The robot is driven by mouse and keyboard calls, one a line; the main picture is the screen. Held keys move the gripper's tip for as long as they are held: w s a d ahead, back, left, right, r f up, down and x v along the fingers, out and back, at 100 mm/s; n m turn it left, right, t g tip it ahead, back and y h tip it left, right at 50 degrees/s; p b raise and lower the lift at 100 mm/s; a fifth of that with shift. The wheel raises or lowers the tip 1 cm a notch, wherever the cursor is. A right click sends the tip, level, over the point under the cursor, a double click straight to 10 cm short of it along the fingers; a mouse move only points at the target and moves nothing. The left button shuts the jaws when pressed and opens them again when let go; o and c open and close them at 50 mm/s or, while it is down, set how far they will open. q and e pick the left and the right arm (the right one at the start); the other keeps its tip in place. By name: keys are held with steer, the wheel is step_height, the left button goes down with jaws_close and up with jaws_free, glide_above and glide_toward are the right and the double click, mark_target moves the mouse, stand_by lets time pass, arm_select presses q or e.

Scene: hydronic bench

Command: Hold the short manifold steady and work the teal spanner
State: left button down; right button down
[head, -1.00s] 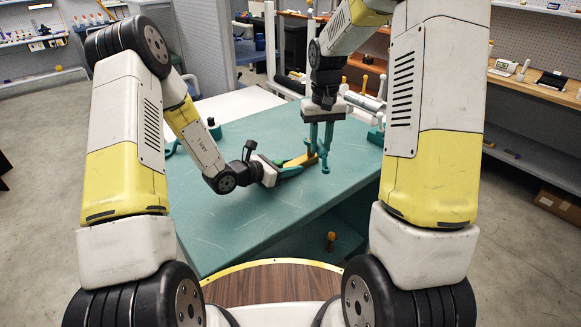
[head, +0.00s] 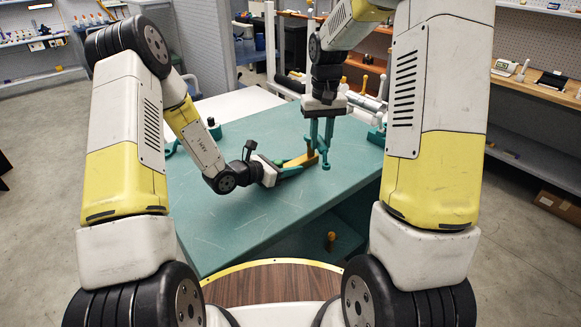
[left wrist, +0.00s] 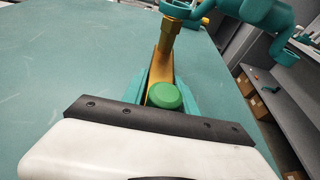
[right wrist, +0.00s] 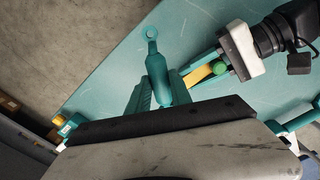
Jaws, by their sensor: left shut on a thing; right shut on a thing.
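The short manifold (head: 299,161) is a brass-yellow bar lying low over the teal bench top. In the left wrist view its body (left wrist: 158,72) runs away from me, with a green cap (left wrist: 165,97) at the near end and an upright brass fitting at the far end. My left gripper (head: 288,170) is shut on it from the left. My right gripper (head: 318,138) points down and is shut on the teal spanner (right wrist: 157,72). The spanner's small ring end shows over bare bench in the right wrist view. Its other end is hidden there. In the left wrist view teal parts meet the brass fitting's top.
The bench top (head: 235,225) is clear in front and to the left. Yellow-topped and white pipe fittings (head: 362,100) stand at the back right. A teal fixture (head: 172,148) sits at the left edge. An orange-topped item (head: 331,238) is below the bench's front edge.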

arm_select(q)
steer(key=shift+s+a+f, duration=0.1)
steer(key=shift+s+f, duration=0.05)
steer(key=shift+f, duration=0.15)
arm_select(e)
steer(key=shift+r, duration=0.1)
steer(key=shift+r, duration=2.3)
arm_select(q)
steer(key=c, duration=0.9)
jaws_free()
steer(key=shift+r, duration=0.1)
steer(key=shift+r, duration=0.1)
steer(key=v, duration=1)
steer(key=shift+a+r, duration=0.15)
steer(key=shift+a, duration=0.1)
steer(key=shift+s+a+r, duration=0.2)
steer(key=shift+s+a, duration=0.15)
steer(key=shift+a, duration=0.15)
